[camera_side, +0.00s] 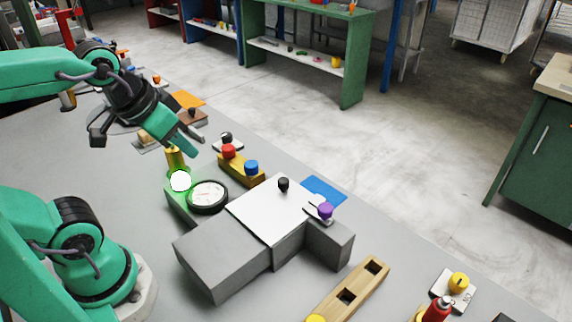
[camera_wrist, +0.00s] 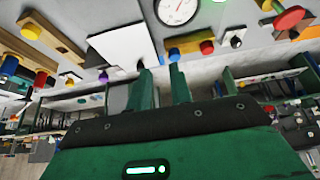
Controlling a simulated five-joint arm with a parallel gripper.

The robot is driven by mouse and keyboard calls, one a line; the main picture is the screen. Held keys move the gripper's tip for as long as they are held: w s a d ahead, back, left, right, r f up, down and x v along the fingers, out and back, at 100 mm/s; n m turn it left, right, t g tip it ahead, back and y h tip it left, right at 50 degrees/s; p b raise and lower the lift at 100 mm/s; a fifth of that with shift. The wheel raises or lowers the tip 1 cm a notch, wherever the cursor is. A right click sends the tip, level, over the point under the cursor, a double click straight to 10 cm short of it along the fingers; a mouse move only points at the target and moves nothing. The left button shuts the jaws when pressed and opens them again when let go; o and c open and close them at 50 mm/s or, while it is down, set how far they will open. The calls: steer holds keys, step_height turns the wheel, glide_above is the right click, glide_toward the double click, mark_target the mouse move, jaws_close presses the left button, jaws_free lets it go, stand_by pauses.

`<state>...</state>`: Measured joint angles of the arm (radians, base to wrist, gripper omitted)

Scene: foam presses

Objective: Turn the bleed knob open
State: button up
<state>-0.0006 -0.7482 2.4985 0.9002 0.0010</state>
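My gripper (camera_side: 198,146) hangs above the bench, near the red and blue buttons. Its two fingers are apart with nothing between them, as the wrist view (camera_wrist: 164,82) also shows. No readable label marks the bleed knob. Candidate knobs are a black knob on a small pale plate (camera_side: 226,138), which also shows in the wrist view (camera_wrist: 236,41), a purple knob (camera_side: 325,210) at the grey press's right end, and a yellow knob (camera_side: 458,281) on a white plate. The press (camera_side: 225,262) has a white top plate with a small black knob (camera_side: 283,184).
A round gauge (camera_side: 208,195) and a glowing lamp (camera_side: 180,180) stand left of the press. A yellow block carries a red button (camera_side: 228,151) and a blue button (camera_side: 251,167). A slotted wooden strip (camera_side: 347,297) lies in front. Bare bench shows at far left.

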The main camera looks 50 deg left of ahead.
steer(key=o, duration=0.6)
steer(key=shift+w+a+r, duration=0.15)
steer(key=shift+w, duration=0.2)
steer(key=m+g, duration=0.2)
steer(key=g, duration=0.4)
glide_above(226, 134)
step_height(226, 134, down, 14)
steer(key=shift+r, duration=0.2)
steer(key=shift+f, duration=0.25)
steer(key=shift+f, duration=3.9)
